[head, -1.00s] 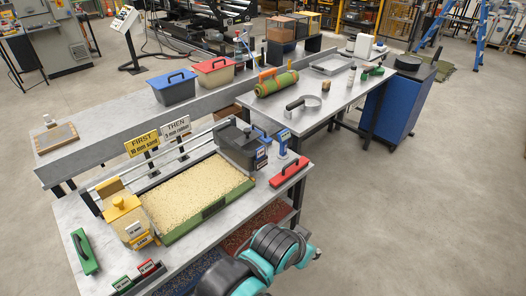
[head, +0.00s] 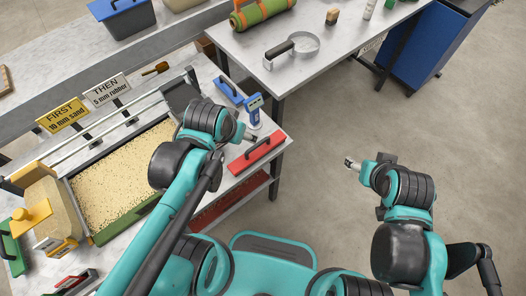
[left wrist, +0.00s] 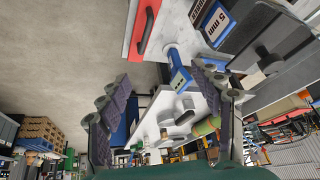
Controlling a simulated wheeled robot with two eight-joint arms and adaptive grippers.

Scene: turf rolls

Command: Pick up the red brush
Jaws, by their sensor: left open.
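The red brush (head: 257,155), a long red block with a black handle on top, lies near the right edge of the grey workbench. It also shows in the left wrist view (left wrist: 133,40) at the top, beyond the fingers. My left gripper (head: 246,136) hangs just behind the brush in the head view, apart from its handle. In the left wrist view its two fingers (left wrist: 160,75) are spread wide with nothing between them. My right gripper (head: 350,164) is over the floor, right of the bench and away from the brush; its jaws are too small to read.
The sand tray (head: 130,222) is to the left. A second table (head: 320,65) stands behind, with a gap between. The floor at right is clear.

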